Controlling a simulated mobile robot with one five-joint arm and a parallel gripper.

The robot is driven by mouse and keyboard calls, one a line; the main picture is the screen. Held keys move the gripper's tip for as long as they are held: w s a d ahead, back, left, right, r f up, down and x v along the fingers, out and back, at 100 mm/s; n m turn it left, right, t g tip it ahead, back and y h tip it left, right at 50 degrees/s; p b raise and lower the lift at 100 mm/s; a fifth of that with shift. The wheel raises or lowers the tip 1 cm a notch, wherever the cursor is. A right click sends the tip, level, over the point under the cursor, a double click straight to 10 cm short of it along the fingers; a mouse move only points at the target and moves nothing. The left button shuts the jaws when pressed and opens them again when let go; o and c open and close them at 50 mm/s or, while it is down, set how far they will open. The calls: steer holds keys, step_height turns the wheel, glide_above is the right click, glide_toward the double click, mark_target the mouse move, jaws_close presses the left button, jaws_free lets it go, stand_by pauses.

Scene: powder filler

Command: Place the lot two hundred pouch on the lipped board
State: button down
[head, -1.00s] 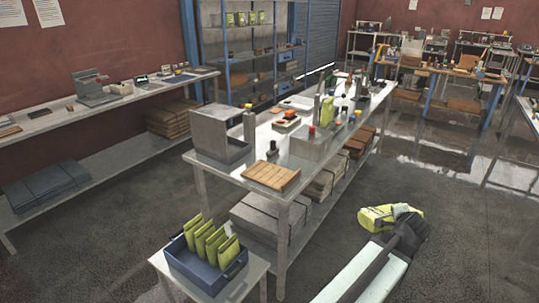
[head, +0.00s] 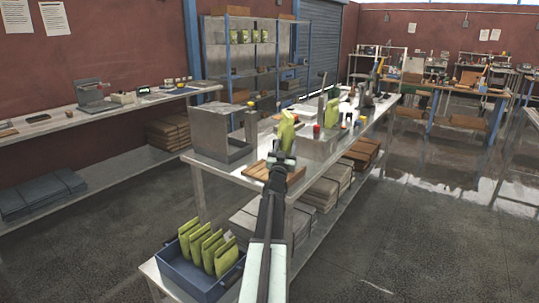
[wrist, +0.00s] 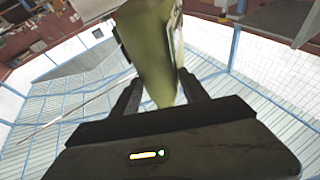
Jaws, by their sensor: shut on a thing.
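My gripper (head: 284,153) is shut on a yellow-green pouch (head: 287,131), held upright above the jaws. In the wrist view the pouch (wrist: 148,50) stands between the two dark fingers (wrist: 158,95). Its lot label cannot be read. The lipped board (head: 256,171) is a brown wooden board on the near end of the steel bench.
A blue bin (head: 177,275) with several similar pouches (head: 207,247) stands on a low table in front. On the steel bench, a grey box-like unit (head: 212,130) stands behind the board to the left. Bottles and a red-capped item (head: 316,131) stand further along.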

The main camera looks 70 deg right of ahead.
steer(key=w+a+n+t, duration=0.1)
steer(key=w+a, duration=0.1)
steer(key=w, duration=0.4)
steer(key=shift+h, duration=0.3)
steer(key=f+b, duration=0.4)
steer(key=b, duration=0.1)
steer(key=f+b, duration=0.2)
steer(key=shift+d+f, duration=0.15)
steer(key=shift+d, duration=0.1)
steer(key=shift+f+b, duration=0.65)
steer(key=shift+b, duration=0.15)
steer(key=shift+c, duration=2.4)
jaws_free()
